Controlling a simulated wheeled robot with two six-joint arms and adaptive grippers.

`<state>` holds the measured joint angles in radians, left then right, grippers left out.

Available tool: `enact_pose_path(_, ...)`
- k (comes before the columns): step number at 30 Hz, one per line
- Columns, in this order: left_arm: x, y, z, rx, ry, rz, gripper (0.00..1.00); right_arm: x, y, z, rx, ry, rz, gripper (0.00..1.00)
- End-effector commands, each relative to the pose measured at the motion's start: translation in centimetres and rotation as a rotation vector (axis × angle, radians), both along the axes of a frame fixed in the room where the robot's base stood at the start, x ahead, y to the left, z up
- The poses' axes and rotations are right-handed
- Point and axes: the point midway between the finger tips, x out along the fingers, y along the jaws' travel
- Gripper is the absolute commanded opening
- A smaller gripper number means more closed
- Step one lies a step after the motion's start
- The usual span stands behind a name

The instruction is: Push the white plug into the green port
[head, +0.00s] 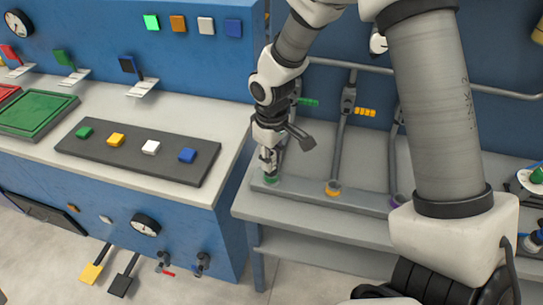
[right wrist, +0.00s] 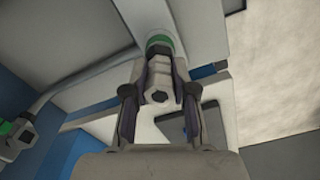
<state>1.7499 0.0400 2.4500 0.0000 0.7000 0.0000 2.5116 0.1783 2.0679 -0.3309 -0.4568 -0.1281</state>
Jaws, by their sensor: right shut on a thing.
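My right gripper (head: 268,154) is over the left end of the grey bench's rail, just above the green port (head: 271,179). In the right wrist view its two fingers (right wrist: 158,90) are shut on the sides of the white plug (right wrist: 158,72), which looks greyish in shade. The plug's far end meets the green ring of the port (right wrist: 159,42). I cannot tell how deep it sits. In the head view the gripper mostly hides the plug. My left gripper is not in view.
An orange port (head: 333,188) and a purple port (head: 397,201) sit along the same rail to the right. Pipes with valves stand behind it. A blue console with a dark button panel (head: 110,158) stands to the left.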

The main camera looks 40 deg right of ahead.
Motion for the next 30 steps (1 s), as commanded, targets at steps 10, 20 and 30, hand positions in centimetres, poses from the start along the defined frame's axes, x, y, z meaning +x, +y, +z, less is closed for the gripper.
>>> enact_pose_path(10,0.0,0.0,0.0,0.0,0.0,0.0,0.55,0.0,0.0,0.0,0.0,-0.001,0.0,0.55)
enact_pose_path(20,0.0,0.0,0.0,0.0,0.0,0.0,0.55,0.1,0.0,2.6,-0.001,-0.004,0.0,0.55)
enact_pose_path(30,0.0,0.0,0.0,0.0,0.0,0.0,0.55,0.1,0.0,10.7,-0.001,-0.004,0.0,0.55)
